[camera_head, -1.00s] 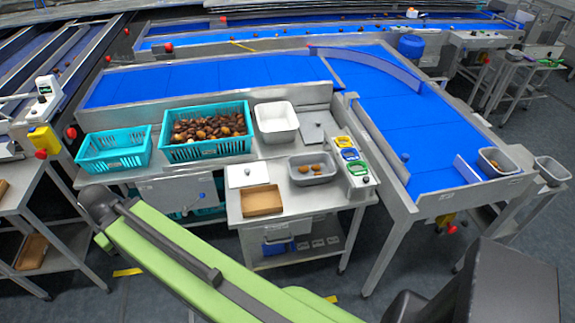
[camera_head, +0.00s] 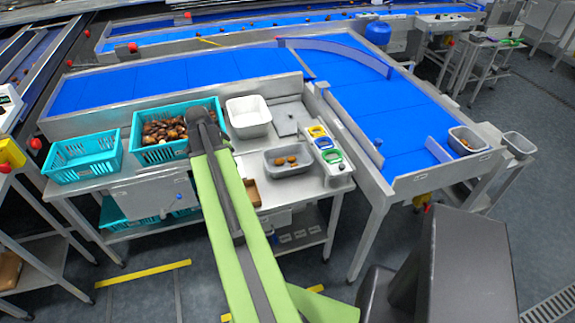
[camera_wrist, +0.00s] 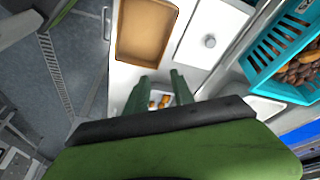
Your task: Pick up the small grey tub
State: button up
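A small grey tub (camera_head: 289,161) with a few brown dates in it stands on the steel side table. Another grey tub (camera_head: 466,141) with dates sits at the right end of the blue belt, and an empty grey tub (camera_head: 518,144) stands beside it. In the wrist view my gripper (camera_wrist: 160,82) has its two fingers apart with nothing between them. In the head view my arm reaches over the table, left of the grey tub, and the fingers cannot be made out.
A brown tray (camera_wrist: 147,32) and a white box with a knob (camera_wrist: 212,40) lie near my gripper. A turquoise crate of dates (camera_head: 172,150), an empty turquoise crate (camera_head: 84,158) and a white tub (camera_head: 248,118) stand behind. Colored holders (camera_head: 327,150) are right of the tub.

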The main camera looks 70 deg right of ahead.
jog(key=s+d+m+g, duration=0.1)
jog(key=s+d+m, duration=0.6)
jog(key=s+d, duration=0.55)
jog(key=b, duration=1.1)
send_over(292, 171)
jog(key=w+a, duration=0.2)
jog(key=shift+h, duration=0.3)
notch_tip(292, 171, down, 11)
jog(key=shift+r, duration=0.2)
jog(key=shift+f+b, duration=0.1)
jog(key=shift+b, duration=0.2)
jog(key=b+x, duration=0.4)
jog(key=x, duration=0.1)
jog(key=shift+s+d+b, duration=0.1)
jog(key=shift+s+b, duration=0.2)
jog(key=shift+s, duration=0.15)
jog(key=shift+r, duration=0.2)
grip_shut()
